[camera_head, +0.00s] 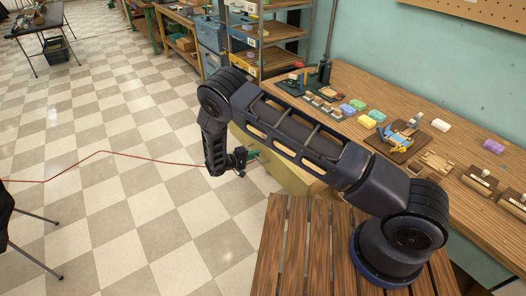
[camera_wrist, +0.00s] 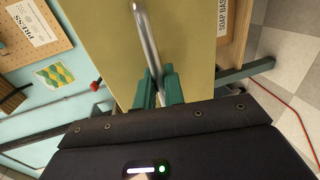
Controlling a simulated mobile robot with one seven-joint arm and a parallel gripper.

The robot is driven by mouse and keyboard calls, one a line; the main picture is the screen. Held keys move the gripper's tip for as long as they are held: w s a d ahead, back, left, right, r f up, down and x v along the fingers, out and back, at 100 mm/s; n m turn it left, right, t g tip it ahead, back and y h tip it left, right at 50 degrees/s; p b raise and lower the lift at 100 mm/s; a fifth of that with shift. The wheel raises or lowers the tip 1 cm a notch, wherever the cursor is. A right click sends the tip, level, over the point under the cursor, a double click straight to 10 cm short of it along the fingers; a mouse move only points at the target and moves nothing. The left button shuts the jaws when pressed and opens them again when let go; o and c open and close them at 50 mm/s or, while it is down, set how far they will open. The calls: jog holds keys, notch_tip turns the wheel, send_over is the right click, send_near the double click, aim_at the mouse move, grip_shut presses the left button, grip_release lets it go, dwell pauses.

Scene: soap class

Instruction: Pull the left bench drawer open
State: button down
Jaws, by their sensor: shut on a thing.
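The left bench drawer shows a plain yellow front in the wrist view (camera_wrist: 185,50), with a long metal bar handle (camera_wrist: 147,35) on it. My gripper (camera_wrist: 155,85) has its two green fingers on either side of the handle's near end and is shut on it. In the head view my gripper (camera_head: 252,155) is low beside the yellow front (camera_head: 287,176) at the bench's left end. My arm hides much of the bench front there, and I cannot tell how far the drawer stands out.
The wooden bench top (camera_head: 395,88) holds soap bars, moulds and a blue tool (camera_head: 398,135). A slatted wooden surface (camera_head: 290,245) lies under my arm's base. Shelves (camera_head: 270,32) stand behind. The checkered floor (camera_head: 120,150) on the left is open, crossed by a red cable (camera_head: 100,151).

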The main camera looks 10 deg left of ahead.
jog(key=shift+f+v, duration=0.2)
jog(key=shift+v, duration=0.8)
jog(key=c, duration=1.6)
grip_release()
jog(key=shift+c, duration=0.2)
jog(key=v, duration=1.1)
jog(key=shift+w+d, duration=0.1)
